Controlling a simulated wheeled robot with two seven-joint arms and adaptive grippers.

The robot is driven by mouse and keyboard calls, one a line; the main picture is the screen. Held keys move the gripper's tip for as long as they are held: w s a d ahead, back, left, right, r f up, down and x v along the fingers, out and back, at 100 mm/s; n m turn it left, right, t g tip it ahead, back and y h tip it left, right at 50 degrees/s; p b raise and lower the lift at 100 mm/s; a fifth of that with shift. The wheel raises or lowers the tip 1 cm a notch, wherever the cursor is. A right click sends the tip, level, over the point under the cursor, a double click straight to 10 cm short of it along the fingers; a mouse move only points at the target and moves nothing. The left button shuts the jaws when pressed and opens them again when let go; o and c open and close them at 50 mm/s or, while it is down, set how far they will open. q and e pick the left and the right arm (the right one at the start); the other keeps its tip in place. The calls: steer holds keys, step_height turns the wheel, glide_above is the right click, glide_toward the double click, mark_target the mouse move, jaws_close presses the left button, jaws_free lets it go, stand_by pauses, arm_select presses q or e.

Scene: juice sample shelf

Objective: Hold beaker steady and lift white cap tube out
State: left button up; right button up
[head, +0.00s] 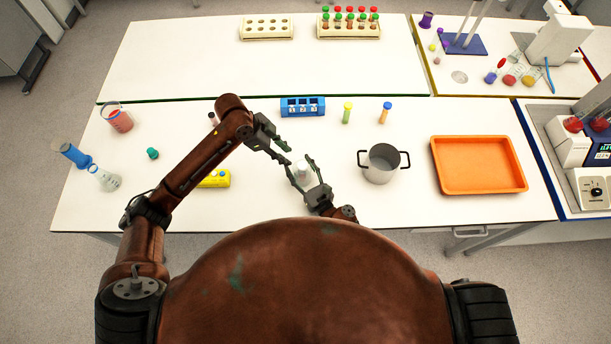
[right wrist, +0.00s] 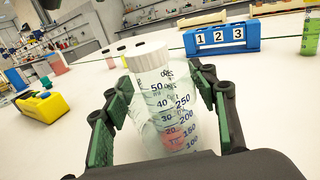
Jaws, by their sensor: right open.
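A clear beaker (right wrist: 188,130) with blue graduations stands between the fingers of my right gripper (right wrist: 160,108). A clear graduated tube (right wrist: 150,95) with a white cap (right wrist: 147,55) is upright in it. In the head view the white cap (head: 302,168) shows between the fingers of my right gripper (head: 302,167), and the beaker is hard to make out. The right fingers are apart, on either side of the beaker; contact cannot be told. My left gripper (head: 289,156) is open and empty, just left of and beyond the cap.
A metal pot (head: 381,166) and orange tray (head: 478,166) are right of the beaker. A yellow device (head: 215,179) lies left. The table's front edge is close.

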steer(key=shift+x, duration=1.7)
steer(key=shift+c, duration=0.3)
